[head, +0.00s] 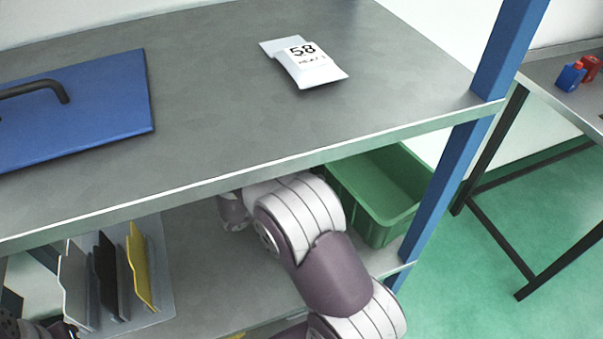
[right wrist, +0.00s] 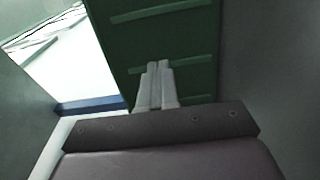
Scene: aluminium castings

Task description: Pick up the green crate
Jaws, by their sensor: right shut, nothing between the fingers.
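The green crate (head: 392,230) sits on the lower shelf at its right end, beside the blue post, partly hidden by the upper shelf and my right arm. Its inside looks empty where I can see it. My right arm reaches under the upper shelf, left of the crate. In the head view its gripper is hidden. In the right wrist view the right gripper (right wrist: 155,68) is shut and empty, in front of the ribbed green crate wall (right wrist: 175,45). I cannot tell whether the fingertips touch that wall. My left gripper's fingers do not show.
The upper shelf (head: 210,100) overhangs the crate. It carries a blue plate (head: 100,115) with a dark handle and a white label numbered 58 (head: 305,62). A blue post (head: 450,180) stands right of the crate. A rack with upright plates (head: 140,265) stands on the lower shelf at left.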

